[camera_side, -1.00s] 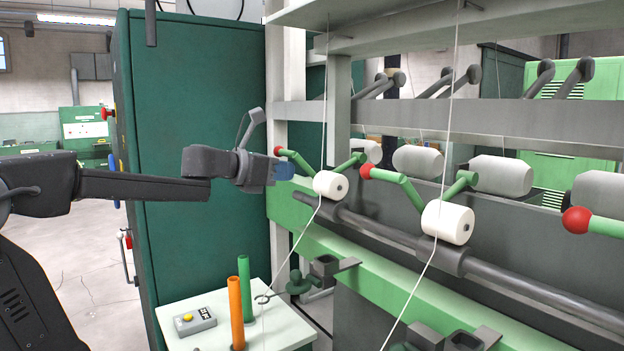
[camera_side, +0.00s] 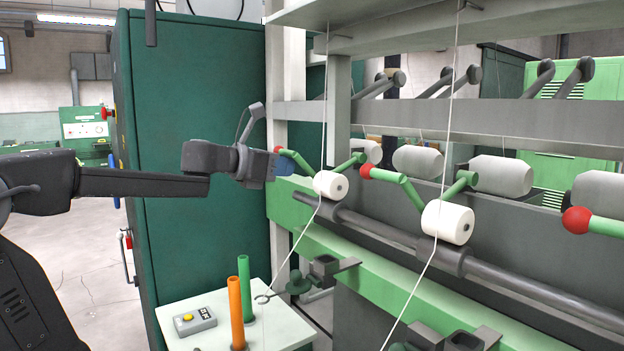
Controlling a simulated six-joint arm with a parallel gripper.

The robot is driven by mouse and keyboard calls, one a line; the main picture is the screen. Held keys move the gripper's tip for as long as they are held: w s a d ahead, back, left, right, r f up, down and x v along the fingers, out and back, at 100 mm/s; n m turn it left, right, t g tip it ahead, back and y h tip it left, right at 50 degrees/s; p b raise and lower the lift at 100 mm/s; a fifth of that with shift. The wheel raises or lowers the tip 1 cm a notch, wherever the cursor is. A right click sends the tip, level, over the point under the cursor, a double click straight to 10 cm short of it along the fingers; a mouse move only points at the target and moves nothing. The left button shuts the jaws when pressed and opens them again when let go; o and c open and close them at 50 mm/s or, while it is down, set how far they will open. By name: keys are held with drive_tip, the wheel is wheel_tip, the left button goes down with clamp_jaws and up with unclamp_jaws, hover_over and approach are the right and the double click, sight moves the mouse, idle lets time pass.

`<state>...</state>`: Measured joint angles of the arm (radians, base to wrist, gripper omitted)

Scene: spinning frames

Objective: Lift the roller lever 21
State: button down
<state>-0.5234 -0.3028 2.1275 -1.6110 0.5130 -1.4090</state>
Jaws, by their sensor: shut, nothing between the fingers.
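Green roller levers with red ball ends stand along the spinning frame. The leftmost lever (camera_side: 299,160) has its red ball (camera_side: 279,150) beside my gripper (camera_side: 287,169). The gripper's blue fingers are shut, just below and right of that ball, close to the lever's underside. I cannot tell whether they touch it. A white bobbin (camera_side: 331,185) sits at this lever's lower end. A second lever (camera_side: 411,193) with a red ball stands to the right, and a third (camera_side: 605,227) is at the right edge. I cannot read which lever is number 21.
A white side table (camera_side: 285,326) holds an orange tube (camera_side: 237,313), a green tube (camera_side: 245,280) and a grey button box (camera_side: 195,321). A green cabinet (camera_side: 195,120) stands behind my arm. White threads run down past the bobbins (camera_side: 447,222).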

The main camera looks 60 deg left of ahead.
drive_tip(key=shift+r, duration=0.25)
drive_tip(key=shift+w+r, duration=0.25)
drive_tip(key=shift+r, duration=0.8)
drive_tip(key=shift+w+r, duration=0.25)
drive_tip(key=shift+r, duration=0.8)
drive_tip(key=shift+w+r, duration=0.1)
drive_tip(key=w+r, duration=0.2)
drive_tip(key=r, duration=0.1)
drive_tip(key=shift+r, duration=0.3)
idle(0.5)
drive_tip(key=s+f, duration=0.1)
drive_tip(key=s, duration=0.8)
idle(0.5)
